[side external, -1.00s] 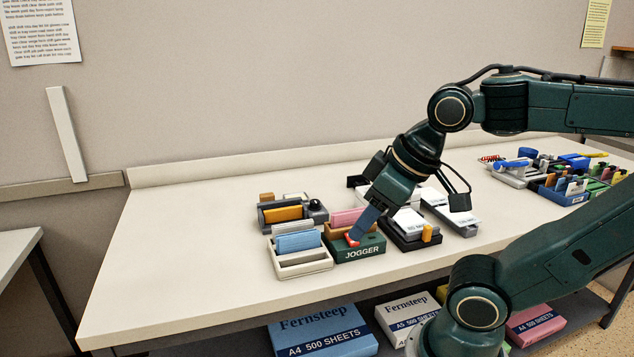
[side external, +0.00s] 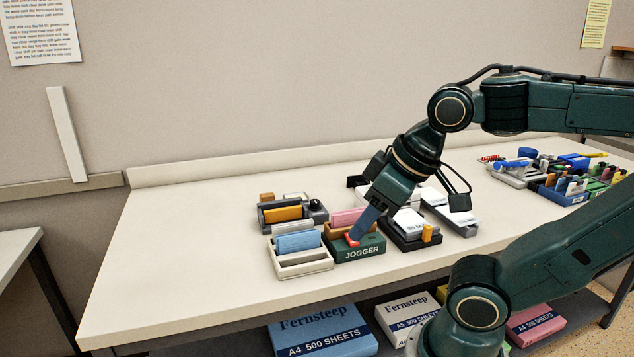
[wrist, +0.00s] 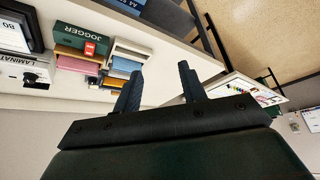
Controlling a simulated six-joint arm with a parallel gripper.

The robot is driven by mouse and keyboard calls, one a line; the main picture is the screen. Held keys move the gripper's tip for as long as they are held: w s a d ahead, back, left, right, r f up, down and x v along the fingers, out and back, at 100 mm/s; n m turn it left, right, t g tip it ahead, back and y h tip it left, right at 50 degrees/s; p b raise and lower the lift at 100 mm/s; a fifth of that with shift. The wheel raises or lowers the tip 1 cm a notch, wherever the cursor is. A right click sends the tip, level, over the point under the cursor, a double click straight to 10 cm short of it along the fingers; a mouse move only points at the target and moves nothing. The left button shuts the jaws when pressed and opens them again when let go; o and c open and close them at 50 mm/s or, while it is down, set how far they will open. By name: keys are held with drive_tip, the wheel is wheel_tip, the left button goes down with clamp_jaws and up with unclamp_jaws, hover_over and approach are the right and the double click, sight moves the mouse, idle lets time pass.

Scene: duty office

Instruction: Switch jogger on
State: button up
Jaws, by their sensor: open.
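The jogger (side external: 365,250) is a dark green box with white lettering, standing at the front of the desk. It carries pink sheets (side external: 346,217) at its back. Its red switch (side external: 352,241) is on top, partly hidden by my gripper (side external: 356,237), whose tips are at or just above it; I cannot tell whether they touch. In the wrist view the jogger (wrist: 78,38) and its red switch (wrist: 90,48) show at upper left. There my gripper (wrist: 158,75) has its two dark fingers apart, with nothing between them.
A cream tray with blue sheets (side external: 298,242) stands close left of the jogger. A black device with white paper (side external: 408,224) is close right. A grey holder with orange sheets (side external: 282,213) is behind left. Blue organisers (side external: 565,194) stand far right. The desk's left part is clear.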

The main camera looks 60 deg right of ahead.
drive_tip(key=shift+c, duration=0.4)
clamp_jaws()
idle(1.4)
